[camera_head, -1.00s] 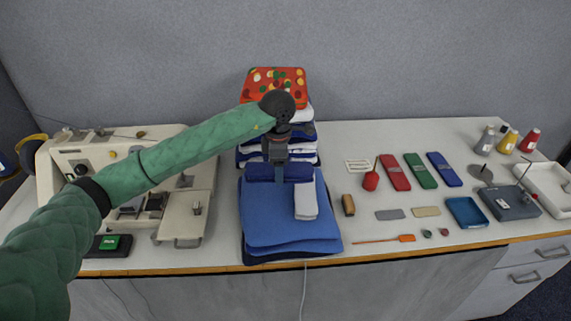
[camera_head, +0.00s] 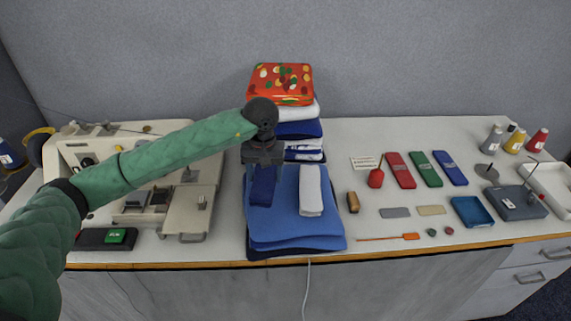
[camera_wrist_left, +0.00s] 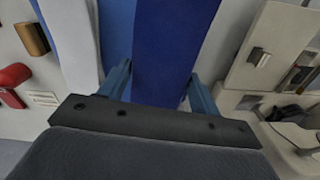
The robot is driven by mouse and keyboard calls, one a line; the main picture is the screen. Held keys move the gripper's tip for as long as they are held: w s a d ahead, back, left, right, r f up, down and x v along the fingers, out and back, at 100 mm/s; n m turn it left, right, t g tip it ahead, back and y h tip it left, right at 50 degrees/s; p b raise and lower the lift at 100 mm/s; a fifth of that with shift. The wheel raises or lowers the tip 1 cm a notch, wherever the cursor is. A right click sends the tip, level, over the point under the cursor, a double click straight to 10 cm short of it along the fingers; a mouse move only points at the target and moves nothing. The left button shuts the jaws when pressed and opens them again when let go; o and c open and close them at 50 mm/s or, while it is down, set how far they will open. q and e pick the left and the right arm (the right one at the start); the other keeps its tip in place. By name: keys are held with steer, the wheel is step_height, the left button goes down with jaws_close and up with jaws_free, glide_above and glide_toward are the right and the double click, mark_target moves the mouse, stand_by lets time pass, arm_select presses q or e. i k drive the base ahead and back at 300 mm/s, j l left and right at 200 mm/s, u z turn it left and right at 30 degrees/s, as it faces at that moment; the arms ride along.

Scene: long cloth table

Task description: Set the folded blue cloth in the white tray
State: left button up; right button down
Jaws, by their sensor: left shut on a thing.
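The folded dark blue cloth (camera_head: 262,187) is held by my left gripper (camera_head: 263,168) above the left part of a flat blue pile. It also shows in the left wrist view (camera_wrist_left: 172,45), as a long strip between the two fingers. The gripper is shut on its end nearest the palm. Whether the cloth touches the pile below is hard to tell. The white tray (camera_head: 561,207) stands at the far right end of the table, partly cut off by the picture edge and far from the gripper. My right gripper is not in view.
A white folded cloth (camera_head: 311,190) lies on the blue pile (camera_head: 290,234), just right of the gripper. A cloth stack topped with a red patterned one (camera_head: 280,83) rises behind. A sewing machine (camera_head: 85,160) stands left. Spools, a blue tray (camera_head: 472,212) and small items lie right.

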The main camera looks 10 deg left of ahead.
mark_target(551, 193)
steer(key=l+z, duration=0.1)
steer(key=z, duration=1)
steer(key=i+z, duration=0.8)
steer(key=i+j+z, duration=0.2)
steer(key=z, duration=0.2)
steer(key=i+j, duration=0.25)
steer(key=i, duration=0.15)
